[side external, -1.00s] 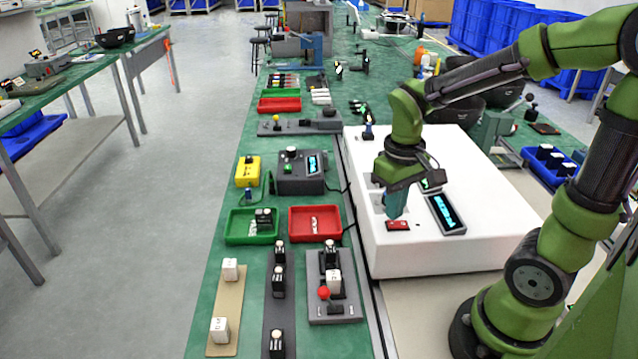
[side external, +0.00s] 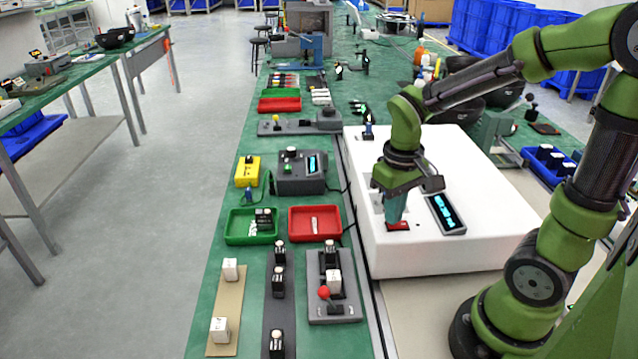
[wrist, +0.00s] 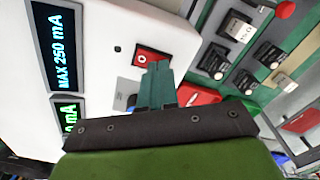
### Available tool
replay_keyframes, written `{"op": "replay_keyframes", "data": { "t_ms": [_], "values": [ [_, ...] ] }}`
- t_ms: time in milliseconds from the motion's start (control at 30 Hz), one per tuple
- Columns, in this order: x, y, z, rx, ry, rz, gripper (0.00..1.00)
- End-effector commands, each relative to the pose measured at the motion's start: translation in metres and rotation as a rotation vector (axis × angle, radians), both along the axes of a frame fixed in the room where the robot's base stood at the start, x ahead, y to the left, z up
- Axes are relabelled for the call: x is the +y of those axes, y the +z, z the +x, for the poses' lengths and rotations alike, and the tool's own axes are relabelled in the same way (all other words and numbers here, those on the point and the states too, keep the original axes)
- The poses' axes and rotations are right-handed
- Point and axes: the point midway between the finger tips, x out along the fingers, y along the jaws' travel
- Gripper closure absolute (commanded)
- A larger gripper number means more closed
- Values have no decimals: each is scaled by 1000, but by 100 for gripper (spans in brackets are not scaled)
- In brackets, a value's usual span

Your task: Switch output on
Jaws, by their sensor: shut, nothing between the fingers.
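A red rocker switch (side external: 398,226) sits on the top of the white box (side external: 455,255), near its front left. In the wrist view the switch (wrist: 150,56) has a dark surround and a white "O" mark. My gripper (side external: 394,222) is shut and empty, pointing down at the switch. In the wrist view its fingertips (wrist: 157,72) overlap the switch's lower edge; I cannot tell whether they touch it. A display (side external: 446,214) beside the switch reads "MAX 250 mA" in the wrist view (wrist: 62,48). A second display (wrist: 68,118) in green is partly hidden by my gripper.
Left of the box are a red tray (side external: 315,238), a green tray (side external: 235,240) and a grey unit with a small screen (side external: 301,186). A grey fixture with a red-knobbed lever (side external: 324,293) stands at the front. The box's right side is clear.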

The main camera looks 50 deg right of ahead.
Motion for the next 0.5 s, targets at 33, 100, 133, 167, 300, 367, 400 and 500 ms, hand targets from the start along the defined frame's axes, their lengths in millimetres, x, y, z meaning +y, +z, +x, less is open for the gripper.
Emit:
{"op": "replay_keyframes", "data": {
  "t_ms": [33,100,133,167,300,367,400,500],
  "values": [
    [0,-1,0,1,0,0,100],
    [0,-2,0,1,0,0,100],
    [0,-2,0,1,0,0,100],
    [0,-3,0,1,0,0,100],
    [0,-5,0,0,1,0,100],
    [0,-6,0,0,1,0,100],
    [0,-6,0,0,1,0,100],
    [0,-7,0,0,1,0,100]
  ]
}}
